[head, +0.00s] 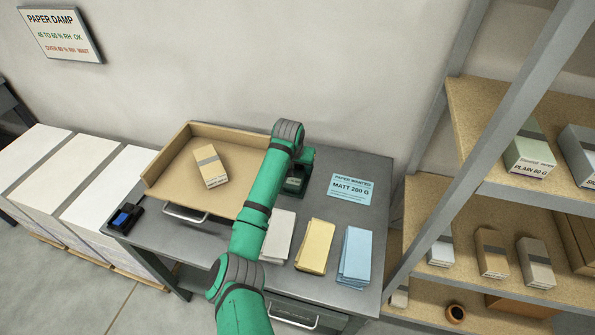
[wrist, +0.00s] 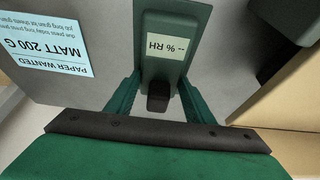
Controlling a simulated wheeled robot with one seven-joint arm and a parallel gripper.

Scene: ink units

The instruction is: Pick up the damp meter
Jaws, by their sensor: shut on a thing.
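The damp meter is a dark green block with a pale display reading "-- % RH" and a dark stub at its near end. It fills the upper middle of the wrist view (wrist: 175,25). My gripper (wrist: 159,84) is shut on it, with one green finger on each side of its near end. In the head view, the meter (head: 293,184) shows only in part, under the end of my green arm, over the grey desk (head: 345,225). Whether it touches the desk cannot be told.
A tan tray (head: 165,185) with a banded paper pack (head: 210,166) lies left of my arm. White, yellow and blue paper stacks (head: 355,255) line the desk front. A blue-topped dark object (head: 125,217) sits at the left corner. Shelves (head: 480,200) stand at right.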

